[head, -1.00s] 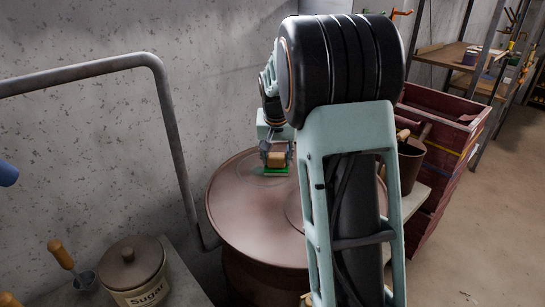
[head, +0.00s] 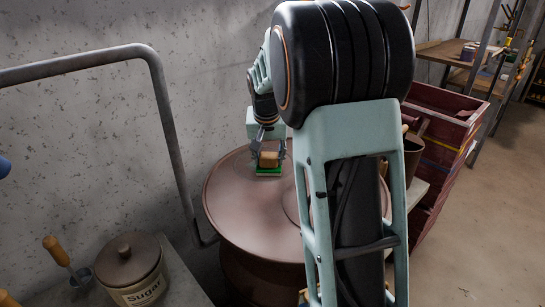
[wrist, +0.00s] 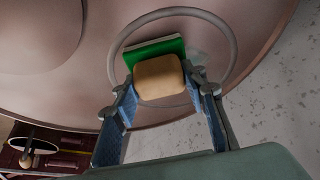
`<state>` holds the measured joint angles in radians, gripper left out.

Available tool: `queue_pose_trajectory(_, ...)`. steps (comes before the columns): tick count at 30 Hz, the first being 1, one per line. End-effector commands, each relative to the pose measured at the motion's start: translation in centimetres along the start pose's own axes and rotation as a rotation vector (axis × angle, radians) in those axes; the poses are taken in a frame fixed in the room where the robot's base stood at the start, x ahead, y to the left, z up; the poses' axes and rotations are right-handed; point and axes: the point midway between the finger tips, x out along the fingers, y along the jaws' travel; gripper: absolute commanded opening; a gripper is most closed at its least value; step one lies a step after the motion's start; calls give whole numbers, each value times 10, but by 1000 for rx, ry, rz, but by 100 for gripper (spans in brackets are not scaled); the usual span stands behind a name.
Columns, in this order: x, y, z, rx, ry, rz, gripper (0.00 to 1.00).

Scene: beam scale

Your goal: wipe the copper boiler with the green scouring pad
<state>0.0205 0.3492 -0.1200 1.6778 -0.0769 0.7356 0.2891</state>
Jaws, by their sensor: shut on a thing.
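The copper boiler (head: 235,215) is a wide round brownish vessel with a flat top, standing against the wall. My gripper (head: 268,160) is above the far part of its top, shut on the tan block of the green scouring pad (head: 268,172). In the wrist view the gripper (wrist: 160,85) has a finger on each side of the tan block, and the green pad (wrist: 152,50) lies beyond it, over the boiler top (wrist: 110,100). Whether the pad touches the surface is hard to tell. My arm hides the boiler's right part.
A grey pipe (head: 160,100) bends down along the wall left of the boiler. A sugar jar (head: 132,268) and a wooden-handled scoop (head: 62,256) stand front left. A brown pot (head: 412,155) and a red crate (head: 440,130) are on the right.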

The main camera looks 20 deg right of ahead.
Motion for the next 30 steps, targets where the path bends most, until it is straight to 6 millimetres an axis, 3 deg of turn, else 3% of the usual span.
queue_pose_trajectory(30, 17, -45, -44, -1, -1, 0, 20)
